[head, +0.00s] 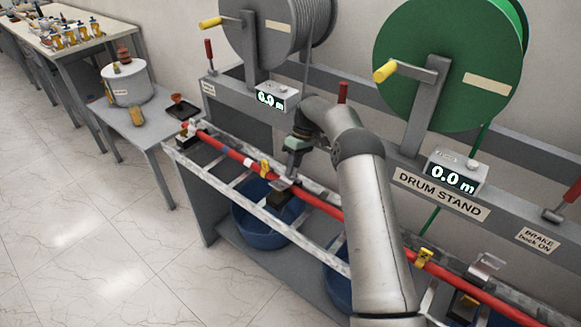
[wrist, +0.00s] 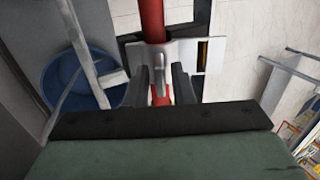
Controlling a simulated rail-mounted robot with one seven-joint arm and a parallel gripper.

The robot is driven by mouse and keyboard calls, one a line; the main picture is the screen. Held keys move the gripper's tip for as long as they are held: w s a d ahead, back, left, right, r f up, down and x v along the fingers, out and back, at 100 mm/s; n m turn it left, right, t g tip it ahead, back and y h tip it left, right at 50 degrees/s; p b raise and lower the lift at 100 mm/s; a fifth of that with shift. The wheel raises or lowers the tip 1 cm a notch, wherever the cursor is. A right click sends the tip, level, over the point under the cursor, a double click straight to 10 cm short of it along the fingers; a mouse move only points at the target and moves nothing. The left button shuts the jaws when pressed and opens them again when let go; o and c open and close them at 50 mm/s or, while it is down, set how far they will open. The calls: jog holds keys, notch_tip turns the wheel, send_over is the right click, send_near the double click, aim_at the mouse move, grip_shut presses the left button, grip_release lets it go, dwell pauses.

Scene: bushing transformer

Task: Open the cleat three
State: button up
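A silver metal cleat (head: 281,184) sits around the red cable (head: 322,204) on the ladder-like rail, left of my arm in the head view. In the wrist view the cleat is a plate (wrist: 193,55) across the red cable (wrist: 152,20), with a small upright grey tab (wrist: 160,75) at its middle. My gripper (wrist: 160,85) is open, its two dark fingers apart on either side of the tab. Whether they touch it is unclear. Another silver cleat (head: 485,268) stands with a raised plate at the right. No cleat number is readable.
A yellow clip (head: 265,169) is on the cable beside the near cleat, and another yellow clip (head: 424,258) is farther right. Blue tubs (head: 262,222) stand under the rail. Green (head: 450,50) and grey (head: 262,25) drums stand behind. The floor (head: 90,230) at left is clear.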

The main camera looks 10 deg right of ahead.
jog(key=shift+o, duration=0.3)
jog(key=shift+r, duration=0.3)
notch_tip(320, 180, up, 2)
jog(key=shift+r+b, duration=0.2)
jog(key=shift+b, duration=0.7)
jog(key=s+d+r+b, duration=0.1)
jog(key=s+r+b, duration=0.3)
jog(key=s+r, duration=0.6)
jog(key=s, duration=0.4)
jog(key=shift+d, duration=0.15)
